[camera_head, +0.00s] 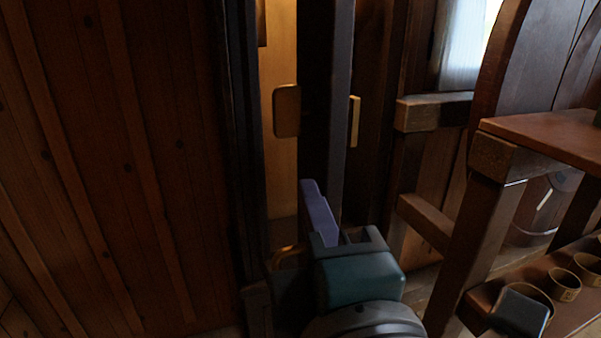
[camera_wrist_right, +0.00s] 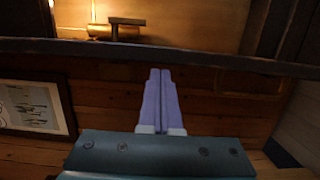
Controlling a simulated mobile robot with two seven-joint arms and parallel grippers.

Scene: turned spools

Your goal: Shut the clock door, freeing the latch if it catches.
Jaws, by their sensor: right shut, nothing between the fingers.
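The clock door (camera_head: 341,90) stands ajar in the head view, seen nearly edge-on as a tall dark upright strip. A brass-coloured piece (camera_head: 355,121) sits at its right side; I cannot tell whether it is the latch or a handle. A rounded brownish plate (camera_head: 287,110) shows against the lit interior of the clock case (camera_head: 284,182). My right gripper (camera_head: 310,187) is shut and empty, its purple fingers pointing up beside the door's lower part; contact is unclear. In the right wrist view, its fingers (camera_wrist_right: 160,76) point toward a dark bar (camera_wrist_right: 180,56). My left gripper is out of view.
A plank wall (camera_head: 110,160) fills the left. A wooden shelf unit (camera_head: 490,155) with several small round cups (camera_head: 564,284) stands close on the right. In the wrist view, a framed picture (camera_wrist_right: 33,106) is at the left and a brass fitting (camera_wrist_right: 115,28) is beyond the bar.

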